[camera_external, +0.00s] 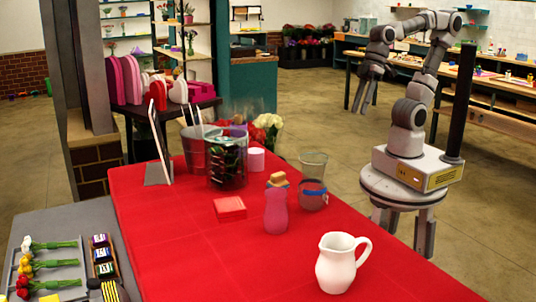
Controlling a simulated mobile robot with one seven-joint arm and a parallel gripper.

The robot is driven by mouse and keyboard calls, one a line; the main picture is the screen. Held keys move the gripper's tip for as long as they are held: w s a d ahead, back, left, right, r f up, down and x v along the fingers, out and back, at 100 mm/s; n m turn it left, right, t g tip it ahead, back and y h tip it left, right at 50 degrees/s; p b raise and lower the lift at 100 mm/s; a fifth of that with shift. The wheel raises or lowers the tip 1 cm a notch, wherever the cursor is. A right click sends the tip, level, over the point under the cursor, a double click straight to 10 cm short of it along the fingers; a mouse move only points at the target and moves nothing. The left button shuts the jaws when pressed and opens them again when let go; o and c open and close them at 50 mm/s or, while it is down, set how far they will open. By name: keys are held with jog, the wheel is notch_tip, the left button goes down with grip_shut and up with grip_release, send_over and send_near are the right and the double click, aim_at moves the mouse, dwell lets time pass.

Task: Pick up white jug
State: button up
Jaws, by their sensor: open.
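The white jug (337,264) stands upright on the red-covered table, near its front right edge. Its handle points right and its spout points left. My gripper (364,100) hangs from my arm in the upper right, pointing down. It is open and empty, over the floor beyond the table, well apart from the jug. Nothing hides the jug.
On the red table (175,235) stand a pink bottle (277,209), a glass vase with a blue band (313,193), a red box (230,208) and a wire basket (227,165). A grey side table (62,222) holds flowers at the left. The cloth left of the jug is clear.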

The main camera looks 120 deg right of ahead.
jog(key=w+a+m+g+y+p, duration=0.15)
jog(key=w+a+m+y, duration=0.25)
jog(key=w+a+m, duration=0.65)
jog(key=m+g+y, duration=0.3)
jog(key=m+y, duration=0.1)
jog(key=m, duration=0.2)
send_near(369, 251)
jog(key=shift+t, duration=0.25)
jog(key=shift+s+p+x, duration=0.15)
jog(key=shift+p+x, duration=0.3)
jog(key=shift+x, duration=1.95)
jog(key=shift+s+p+x, duration=0.15)
jog(key=shift+p+x, duration=0.25)
jog(key=shift+x, duration=2)
jog(key=shift+d+f, duration=0.15)
grip_shut()
jog(key=shift+s, duration=0.15)
